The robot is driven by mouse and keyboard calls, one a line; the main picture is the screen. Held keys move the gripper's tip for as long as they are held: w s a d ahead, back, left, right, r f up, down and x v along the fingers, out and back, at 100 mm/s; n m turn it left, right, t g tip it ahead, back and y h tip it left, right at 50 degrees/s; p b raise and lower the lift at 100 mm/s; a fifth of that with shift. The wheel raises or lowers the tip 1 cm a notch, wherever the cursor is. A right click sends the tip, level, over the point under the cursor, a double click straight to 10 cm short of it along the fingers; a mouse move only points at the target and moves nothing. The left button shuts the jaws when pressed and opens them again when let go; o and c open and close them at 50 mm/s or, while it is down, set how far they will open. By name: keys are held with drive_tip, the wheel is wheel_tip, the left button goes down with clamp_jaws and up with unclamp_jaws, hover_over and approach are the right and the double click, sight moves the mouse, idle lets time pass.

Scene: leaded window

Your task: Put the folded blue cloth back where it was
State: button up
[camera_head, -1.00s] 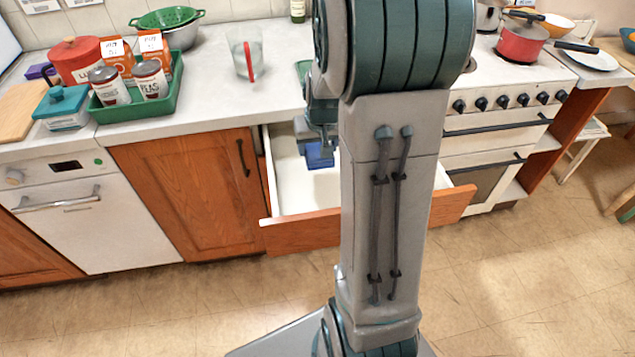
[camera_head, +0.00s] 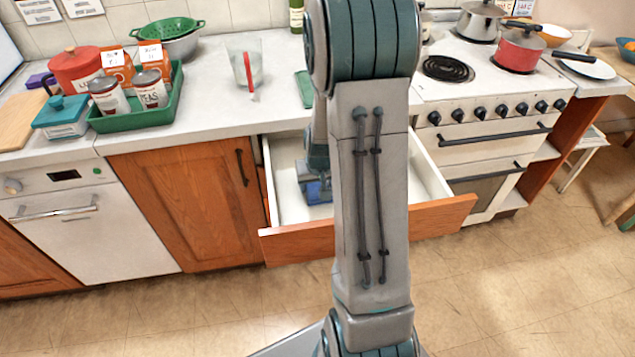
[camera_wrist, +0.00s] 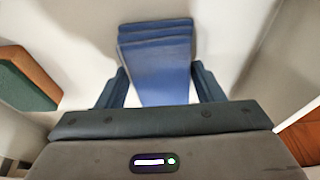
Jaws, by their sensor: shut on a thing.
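The folded blue cloth (camera_wrist: 158,62) shows in the wrist view as a stack of flat layers between the two fingers of my gripper (camera_wrist: 160,82). The fingers are shut on it from both sides. In the head view the blue cloth (camera_head: 318,191) is partly hidden by my arm and is inside the outline of the open drawer (camera_head: 287,207). The drawer's inside is white and its front is orange wood. I cannot tell whether the cloth touches the drawer floor.
A green and brown item (camera_wrist: 28,80) lies left of the cloth in the wrist view. On the counter are a green tray (camera_head: 130,121) with cans and boxes, a clear jug (camera_head: 243,65) and a green flat item (camera_head: 304,88). The stove (camera_head: 490,110) stands right of the drawer.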

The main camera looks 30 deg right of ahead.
drive_tip(key=shift+f, duration=0.2)
drive_tip(key=o, duration=0.9)
drive_tip(key=shift+r, duration=0.1)
drive_tip(key=shift+o, duration=0.2)
drive_tip(key=shift+r, duration=0.1)
drive_tip(key=p+v, duration=0.1)
drive_tip(key=v, duration=1.1)
drive_tip(key=s+a+r+n, duration=0.1)
drive_tip(key=s+a+r, duration=0.3)
drive_tip(key=s+a, duration=0.2)
drive_tip(key=s+a+r+n+y, duration=0.1)
drive_tip(key=s+a+r+n, duration=0.1)
drive_tip(key=s+a+r, duration=0.2)
drive_tip(key=shift+s+a+g, duration=0.3)
drive_tip(key=shift+s+a, duration=1.15)
drive_tip(key=shift+s, duration=0.95)
